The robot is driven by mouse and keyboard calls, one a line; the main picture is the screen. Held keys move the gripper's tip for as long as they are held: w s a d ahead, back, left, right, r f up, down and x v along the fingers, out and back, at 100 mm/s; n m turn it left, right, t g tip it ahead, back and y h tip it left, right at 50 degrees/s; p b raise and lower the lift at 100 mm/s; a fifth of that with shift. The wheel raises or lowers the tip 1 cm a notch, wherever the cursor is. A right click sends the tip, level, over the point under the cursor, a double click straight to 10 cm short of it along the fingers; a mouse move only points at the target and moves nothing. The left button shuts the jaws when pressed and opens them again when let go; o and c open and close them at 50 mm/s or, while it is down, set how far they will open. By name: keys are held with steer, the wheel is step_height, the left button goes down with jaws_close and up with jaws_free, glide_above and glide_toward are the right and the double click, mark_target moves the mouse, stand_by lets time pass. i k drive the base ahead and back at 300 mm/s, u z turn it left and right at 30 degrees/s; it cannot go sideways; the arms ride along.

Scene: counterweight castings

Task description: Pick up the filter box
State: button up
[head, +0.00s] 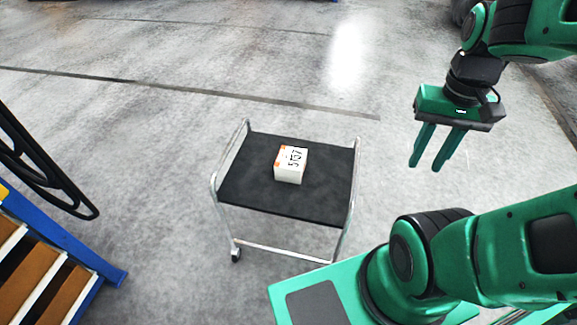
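The filter box (290,165) is a small white box with orange patches and dark printed characters on top. It sits near the middle of the black top of a trolley (260,193). My gripper (425,165) hangs in the air to the right of the trolley, with its two green fingers pointing down. A gap shows between the fingers, and nothing is between them. It is apart from the box and the trolley.
The trolley has silver rails at both sides and a wheel at lower left. A blue-framed structure with brown steps and a black rail (40,165) stands at the left. The grey floor around the trolley is mostly clear.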

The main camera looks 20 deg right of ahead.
mark_target(290, 166)
steer(key=u, duration=0.05)
steer(key=k, duration=1.05)
steer(key=z, duration=0.75)
steer(key=i, duration=1.55)
steer(key=u, duration=0.75)
